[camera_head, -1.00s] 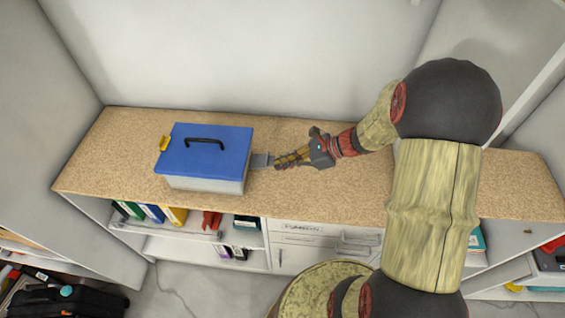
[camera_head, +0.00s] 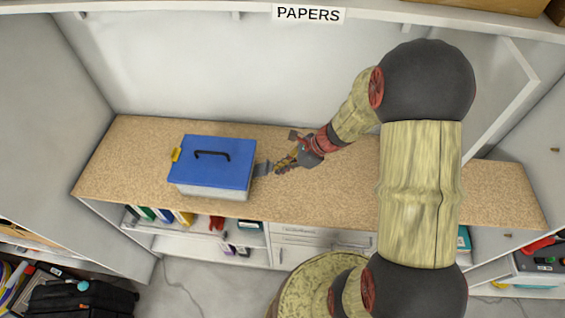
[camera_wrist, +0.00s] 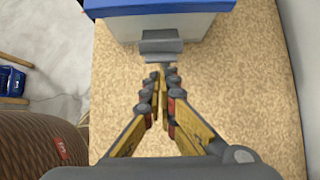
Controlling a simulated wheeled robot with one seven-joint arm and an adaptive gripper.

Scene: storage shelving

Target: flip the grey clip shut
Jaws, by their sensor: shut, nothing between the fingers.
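A box with a blue lid (camera_head: 222,160) and a pale translucent body (camera_head: 208,192) stands on the wooden counter. The lid lies on the box and has a black handle (camera_head: 212,154). The grey clip (camera_head: 262,169) sticks out from the box's right side. In the wrist view the grey clip (camera_wrist: 160,44) juts from the box's near side, below the lid edge. A yellow clip (camera_head: 176,155) is on the box's left side. My gripper (camera_head: 277,169) is shut and empty, just right of the grey clip. In the wrist view its fingertips (camera_wrist: 159,69) are close to the clip; contact is unclear.
The counter (camera_head: 345,195) is clear around the box and to its right. A wall stands behind, with a shelf labelled PAPERS (camera_head: 308,14) above. Open shelves with binders (camera_head: 165,215) lie below the counter.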

